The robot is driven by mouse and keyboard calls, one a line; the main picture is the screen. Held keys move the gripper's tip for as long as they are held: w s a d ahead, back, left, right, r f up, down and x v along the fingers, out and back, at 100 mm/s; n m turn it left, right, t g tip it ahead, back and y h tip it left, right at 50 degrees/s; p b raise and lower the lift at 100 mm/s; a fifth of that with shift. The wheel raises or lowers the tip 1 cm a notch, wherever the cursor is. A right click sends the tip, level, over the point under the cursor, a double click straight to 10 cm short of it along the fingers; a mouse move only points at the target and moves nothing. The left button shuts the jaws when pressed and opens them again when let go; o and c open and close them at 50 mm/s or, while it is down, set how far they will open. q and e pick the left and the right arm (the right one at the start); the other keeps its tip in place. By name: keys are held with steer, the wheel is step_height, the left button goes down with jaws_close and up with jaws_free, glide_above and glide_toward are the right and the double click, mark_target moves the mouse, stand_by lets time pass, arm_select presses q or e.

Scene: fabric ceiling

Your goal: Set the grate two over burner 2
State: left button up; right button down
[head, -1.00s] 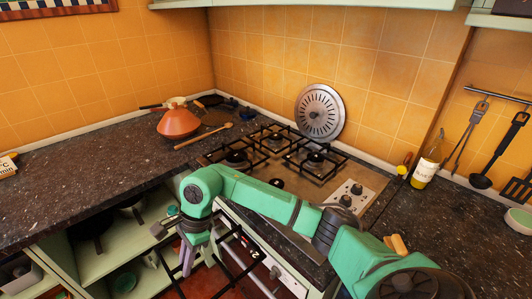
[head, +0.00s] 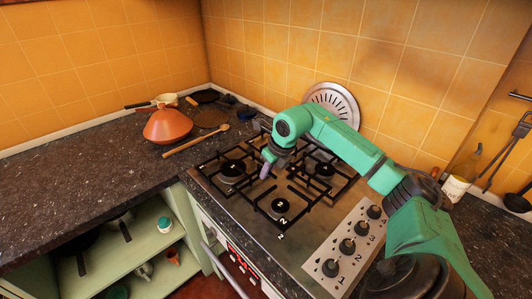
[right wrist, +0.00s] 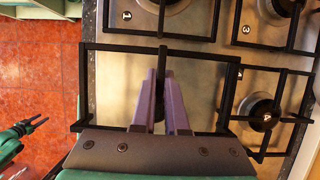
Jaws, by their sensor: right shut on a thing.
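The grate two is a black rectangular frame (right wrist: 120,46) in the right wrist view. My right gripper (head: 265,174) is shut on a bar of it, with its purple fingers also showing in the right wrist view (right wrist: 160,78). The grate is held level above the front right of the hob, over burner 2 (head: 280,205). Black bars surround that burner in the head view. My fingers and wrist hide part of the grate. I cannot tell whether its feet touch the hob.
Burner 1 (head: 232,171) at the left and burner 4 (right wrist: 262,108) behind have their own black grates close by. Control knobs (head: 346,246) line the hob's right. An orange tagine (head: 167,126) and a wooden spoon (head: 196,141) lie on the left counter.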

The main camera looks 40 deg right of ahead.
arm_select(q)
steer(key=w+d, duration=0.2)
steer(key=w, duration=0.2)
steer(key=s+a+f+b, duration=0.3)
steer(key=s+a+f, duration=0.1)
steer(key=s, duration=0.3)
arm_select(e)
steer(key=shift+s+a+f, duration=0.2)
steer(key=shift+s+f, duration=0.15)
steer(key=shift+f, duration=0.3)
steer(key=shift+s+a+f, duration=0.2)
steer(key=shift+s+f, duration=0.1)
steer(key=shift+f, duration=0.3)
steer(key=f+b, duration=0.1)
steer(key=f, duration=0.1)
steer(key=w+d+f+b, duration=0.1)
steer(key=shift+f+b, duration=0.3)
steer(key=shift+f, duration=0.1)
steer(key=shift+a+f, duration=0.15)
steer(key=shift+s+a+b, duration=0.1)
steer(key=shift+s+b, duration=0.05)
steer(key=shift+b, duration=0.15)
arm_select(q)
steer(key=w+d+f, duration=0.2)
steer(key=shift+w+d+f, duration=0.15)
steer(key=shift+w, duration=0.15)
